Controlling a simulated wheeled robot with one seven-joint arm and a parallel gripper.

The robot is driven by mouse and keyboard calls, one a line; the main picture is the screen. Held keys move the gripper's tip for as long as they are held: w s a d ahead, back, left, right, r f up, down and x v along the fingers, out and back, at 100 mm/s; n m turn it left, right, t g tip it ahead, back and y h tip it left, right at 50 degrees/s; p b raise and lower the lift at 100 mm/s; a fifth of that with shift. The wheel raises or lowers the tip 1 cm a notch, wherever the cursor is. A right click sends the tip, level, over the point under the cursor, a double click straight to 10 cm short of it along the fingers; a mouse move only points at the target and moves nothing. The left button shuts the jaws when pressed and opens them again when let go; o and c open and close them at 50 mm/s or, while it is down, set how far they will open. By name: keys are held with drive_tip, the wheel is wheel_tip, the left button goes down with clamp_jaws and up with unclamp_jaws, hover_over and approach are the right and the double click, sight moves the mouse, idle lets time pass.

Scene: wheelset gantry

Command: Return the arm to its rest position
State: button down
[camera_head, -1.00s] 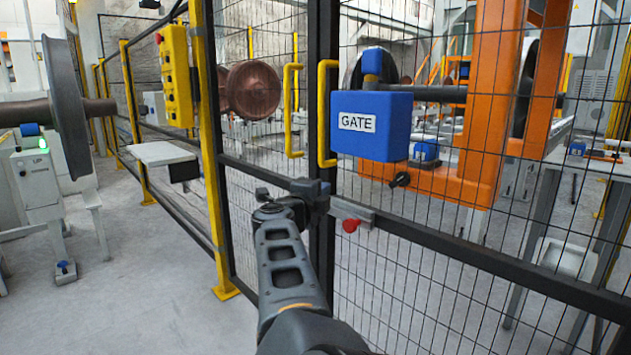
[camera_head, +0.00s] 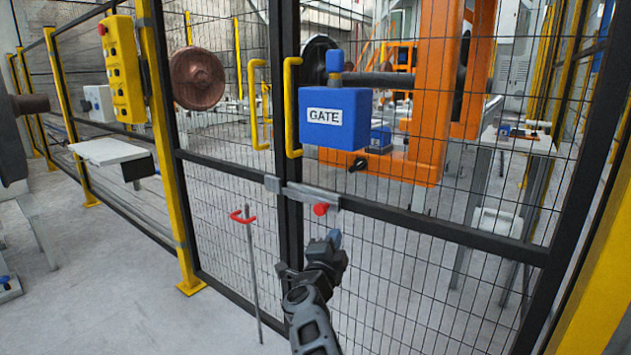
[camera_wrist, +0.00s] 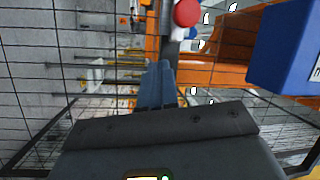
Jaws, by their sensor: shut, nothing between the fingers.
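My gripper (camera_head: 335,238) is at the end of my dark arm, low in front of the mesh gate, below the red knob (camera_head: 320,209) of the gate's grey sliding bolt (camera_head: 311,197). In the wrist view its blue fingers (camera_wrist: 157,85) are together with nothing between them. The red knob also shows in the wrist view (camera_wrist: 187,12), beyond the fingertips and apart from them. The blue box marked GATE (camera_head: 336,118) hangs on the gate above the bolt, and it shows at the right of the wrist view (camera_wrist: 285,48).
Yellow handles (camera_head: 292,108) stand on the gate frame above my arm. A thin rod with a red top (camera_head: 250,270) stands left of my arm. A yellow control box (camera_head: 122,70) is on the left post. Grey floor (camera_head: 110,250) is open at the left.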

drive_tip(key=s+d+f+n+t+y, duration=0.1)
drive_tip(key=s+d+f+n, duration=0.2)
drive_tip(key=s+d+f, duration=0.45)
drive_tip(key=s+d+f+n, duration=0.45)
drive_tip(key=s+d, duration=0.35)
drive_tip(key=d, duration=0.2)
drive_tip(key=s+d+f+n+y, duration=0.2)
drive_tip(key=s+d+n, duration=0.1)
drive_tip(key=s, duration=0.9)
drive_tip(key=s+d+f+n+y, duration=0.1)
drive_tip(key=s+d+f+n, duration=0.15)
drive_tip(key=s, duration=1.05)
drive_tip(key=s+a+r+n+g, duration=0.2)
drive_tip(key=s+r, duration=0.3)
drive_tip(key=s, duration=0.4)
drive_tip(key=s+a+r+n+g+y, duration=0.1)
drive_tip(key=s+r, duration=0.4)
drive_tip(key=s, duration=0.4)
drive_tip(key=s+a+r+n+g, duration=0.2)
drive_tip(key=s+r, duration=0.3)
drive_tip(key=s, duration=0.4)
wheel_tip(320, 180, up, 15)
drive_tip(key=p, duration=1.5)
drive_tip(key=shift+d+f, duration=0.2)
